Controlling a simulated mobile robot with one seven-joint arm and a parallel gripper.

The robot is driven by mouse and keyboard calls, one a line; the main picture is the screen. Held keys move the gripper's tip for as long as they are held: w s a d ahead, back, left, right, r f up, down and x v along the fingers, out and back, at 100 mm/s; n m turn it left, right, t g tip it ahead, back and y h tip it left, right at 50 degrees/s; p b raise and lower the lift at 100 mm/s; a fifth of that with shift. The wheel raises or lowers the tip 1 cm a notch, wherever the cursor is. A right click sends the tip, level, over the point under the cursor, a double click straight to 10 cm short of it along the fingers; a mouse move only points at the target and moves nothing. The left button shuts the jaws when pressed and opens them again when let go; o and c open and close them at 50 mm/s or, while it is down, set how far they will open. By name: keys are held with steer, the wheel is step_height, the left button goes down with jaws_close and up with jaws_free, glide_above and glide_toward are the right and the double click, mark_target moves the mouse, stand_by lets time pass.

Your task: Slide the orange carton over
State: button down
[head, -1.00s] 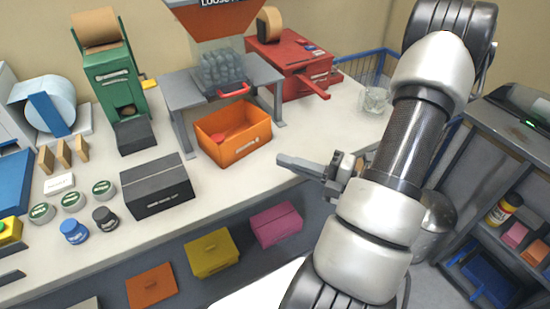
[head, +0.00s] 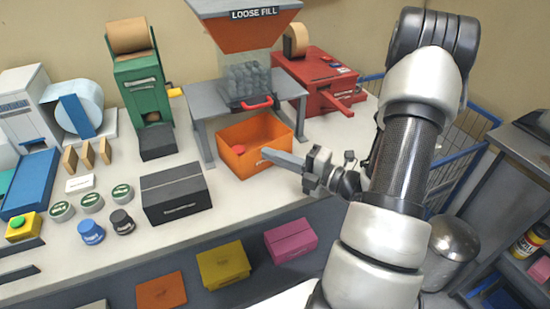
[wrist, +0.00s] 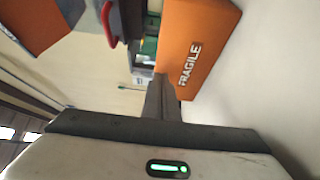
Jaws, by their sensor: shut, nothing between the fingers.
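The orange carton (head: 232,162) is an open-topped box on the white counter, partly under the grey loose-fill stand. A small red item (head: 239,150) lies inside it. In the wrist view the carton's orange wall (wrist: 205,45) bears the word FRAGILE. My gripper (head: 266,154) is shut and empty, with its fingertips at the carton's front wall in the head view. The wrist view also shows the closed fingers (wrist: 160,95) overlapping the edge of the carton wall. I cannot tell whether they touch it. The gripper hides part of the carton's right front side.
The grey stand (head: 205,110) with the loose-fill hopper (head: 245,35) rises behind the carton. A black box (head: 175,195) sits to its left. A red machine (head: 318,85) is at the right back. The counter between the black box and carton is narrow.

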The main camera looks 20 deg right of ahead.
steer(key=w+p, duration=0.1)
steer(key=w, duration=0.2)
steer(key=w+d+p, duration=0.1)
steer(key=w, duration=0.3)
steer(key=w+p, duration=0.1)
steer(key=w, duration=0.2)
steer(key=shift+w+d+p, duration=0.15)
steer(key=shift+d+p, duration=0.15)
